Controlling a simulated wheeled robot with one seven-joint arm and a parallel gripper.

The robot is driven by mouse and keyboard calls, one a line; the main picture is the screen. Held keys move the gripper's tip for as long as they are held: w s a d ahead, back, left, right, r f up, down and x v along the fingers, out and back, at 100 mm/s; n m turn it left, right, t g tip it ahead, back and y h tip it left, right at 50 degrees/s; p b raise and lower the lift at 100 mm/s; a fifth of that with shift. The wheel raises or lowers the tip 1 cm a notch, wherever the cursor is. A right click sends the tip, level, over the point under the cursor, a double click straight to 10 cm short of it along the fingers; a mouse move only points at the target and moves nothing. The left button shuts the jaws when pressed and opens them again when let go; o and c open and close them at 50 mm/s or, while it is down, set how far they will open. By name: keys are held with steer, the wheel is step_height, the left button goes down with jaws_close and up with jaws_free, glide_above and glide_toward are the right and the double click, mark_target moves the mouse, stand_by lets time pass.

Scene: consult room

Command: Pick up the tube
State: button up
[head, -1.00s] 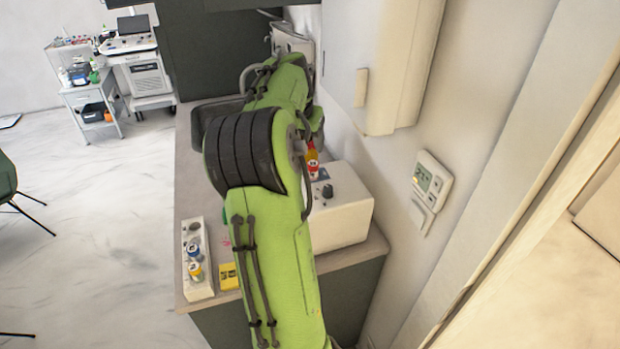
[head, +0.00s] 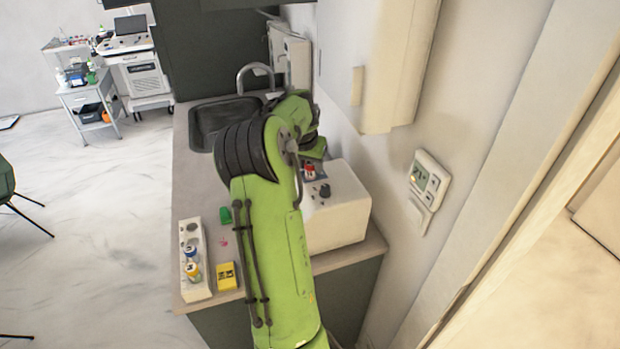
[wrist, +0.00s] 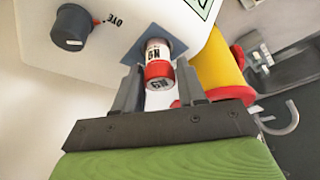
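The tube (wrist: 157,62) is a short vial with a white label, dark lettering and red bands. It shows in the wrist view at the dark square patch on the white device (wrist: 205,28). In the head view, a small red and white item that looks like this tube (head: 310,171) is on top of the device (head: 342,215). My gripper (wrist: 159,74) has its two dark fingers apart, one on each side of the tube, with a narrow gap seeming to show at each side.
A black knob (wrist: 72,27) is on the device. A yellow and red object (wrist: 218,72) is close to the right finger. On the counter are a white rack (head: 186,226) with vials, a yellow box (head: 227,276) and a green item (head: 225,215). A sink (head: 205,120) lies behind.

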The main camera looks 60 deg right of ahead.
jaws_close()
